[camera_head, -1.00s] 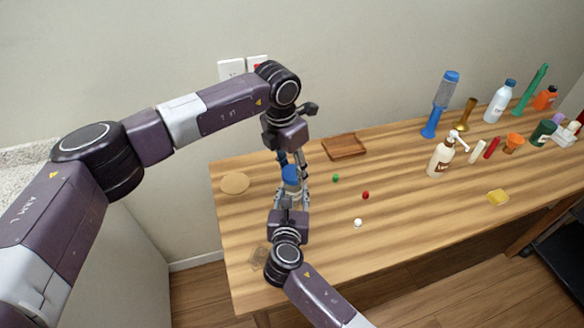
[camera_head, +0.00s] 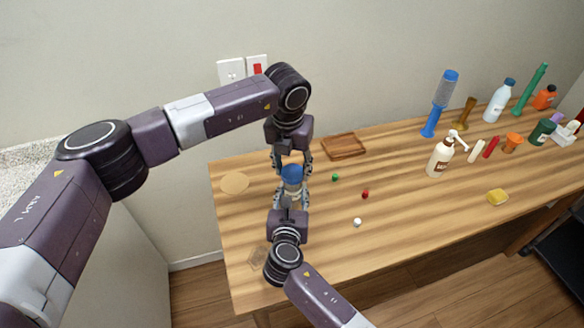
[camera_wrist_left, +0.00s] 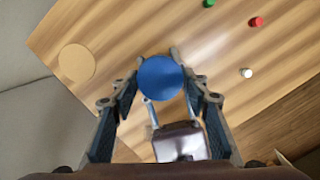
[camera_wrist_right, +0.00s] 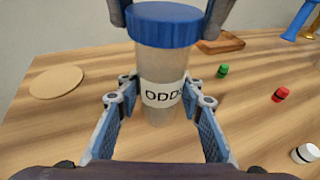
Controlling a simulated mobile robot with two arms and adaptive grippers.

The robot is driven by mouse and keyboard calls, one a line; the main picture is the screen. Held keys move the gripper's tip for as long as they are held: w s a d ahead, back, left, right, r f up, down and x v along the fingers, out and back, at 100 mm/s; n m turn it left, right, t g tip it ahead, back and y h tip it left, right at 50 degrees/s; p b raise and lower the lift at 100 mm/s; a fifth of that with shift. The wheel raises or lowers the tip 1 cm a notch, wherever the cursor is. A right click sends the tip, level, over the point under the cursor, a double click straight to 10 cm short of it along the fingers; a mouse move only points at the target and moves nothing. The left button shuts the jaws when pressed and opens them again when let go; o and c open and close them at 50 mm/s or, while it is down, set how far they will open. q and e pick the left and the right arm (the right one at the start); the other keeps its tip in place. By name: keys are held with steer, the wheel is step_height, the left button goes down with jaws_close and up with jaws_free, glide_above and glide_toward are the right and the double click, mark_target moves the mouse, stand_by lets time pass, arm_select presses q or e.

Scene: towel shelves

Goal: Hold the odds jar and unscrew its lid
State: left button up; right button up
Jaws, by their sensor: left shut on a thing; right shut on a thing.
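The odds jar (camera_wrist_right: 160,98) is a clear-looking cylinder with a white "ODDS" label and a blue lid (camera_wrist_right: 165,22). It stands upright near the left end of the table. My right gripper (camera_head: 291,194) is shut on the jar's body, its fingers on both sides at label height in the right wrist view. My left gripper (camera_head: 291,166) comes from above and is shut on the blue lid, which shows as a round blue disc in the left wrist view (camera_wrist_left: 160,77). The lid sits on top of the jar; the thread is hidden.
A round tan mat (camera_head: 235,183) lies left of the jar. A wooden tray (camera_head: 344,146) is behind right. Green (camera_head: 335,177), red (camera_head: 365,195) and white (camera_head: 357,222) small pieces lie to the right. A pump bottle (camera_head: 441,156) and several bottles stand further right.

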arm_select(q)
steer(key=n+y, duration=0.1)
steer(key=n, duration=0.5)
steer(key=o, duration=1.5)
steer(key=shift+d, duration=0.1)
steer(key=m, duration=0.5)
steer(key=shift+h, duration=0.4)
steer(key=shift+m, duration=0.6)
